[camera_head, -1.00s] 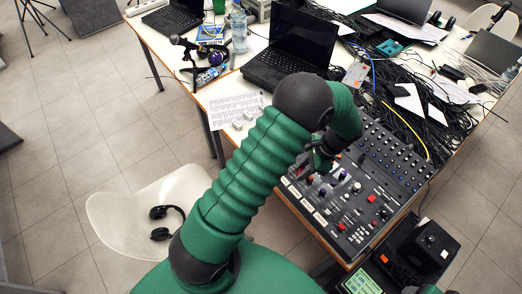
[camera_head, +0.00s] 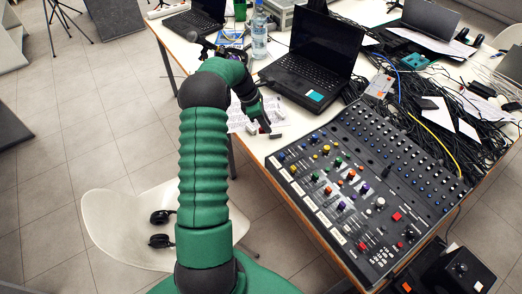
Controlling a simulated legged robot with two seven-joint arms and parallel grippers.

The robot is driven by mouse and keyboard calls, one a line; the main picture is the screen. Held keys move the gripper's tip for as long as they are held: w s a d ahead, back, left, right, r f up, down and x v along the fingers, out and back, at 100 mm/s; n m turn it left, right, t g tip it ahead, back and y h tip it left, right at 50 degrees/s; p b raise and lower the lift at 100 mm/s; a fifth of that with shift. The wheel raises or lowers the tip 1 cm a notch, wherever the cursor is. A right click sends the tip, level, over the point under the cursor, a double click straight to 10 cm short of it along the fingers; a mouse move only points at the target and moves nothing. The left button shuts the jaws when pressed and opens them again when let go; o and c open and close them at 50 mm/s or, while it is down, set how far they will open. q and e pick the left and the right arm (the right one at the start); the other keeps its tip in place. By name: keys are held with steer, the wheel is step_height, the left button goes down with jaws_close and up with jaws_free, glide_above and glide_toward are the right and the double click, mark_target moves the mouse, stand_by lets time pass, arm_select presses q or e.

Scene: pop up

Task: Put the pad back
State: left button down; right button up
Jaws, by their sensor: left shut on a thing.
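My left arm comes up from the bottom and bends over the table's near left edge. My left gripper (camera_head: 264,125) points down over the white table, just left of the mixing console (camera_head: 360,190). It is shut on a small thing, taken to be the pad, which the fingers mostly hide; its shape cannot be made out. A small dark piece (camera_head: 275,136) shows at the fingertips. My right gripper is not in view.
An open black laptop (camera_head: 312,75) stands behind the gripper, and a water bottle (camera_head: 260,33) to its left. Tangled black cables (camera_head: 465,110) cover the table's right side. A white chair (camera_head: 125,225) with headphones (camera_head: 160,228) stands at lower left.

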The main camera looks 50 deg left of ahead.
arm_select(q)
steer(key=shift+s+a+f+n+y, duration=0.15)
steer(key=shift+a+f+n, duration=0.1)
steer(key=shift+a+n, duration=0.25)
steer(key=shift+s+a+f+n+y, duration=0.15)
steer(key=shift+a+f+n, duration=0.1)
steer(key=shift+a+n, duration=0.2)
step_height(320, 180, down, 9)
steer(key=shift+w+r+b, duration=0.1)
steer(key=shift+b, duration=0.2)
steer(key=c, duration=1.2)
jaws_free()
steer(key=shift+c, duration=0.2)
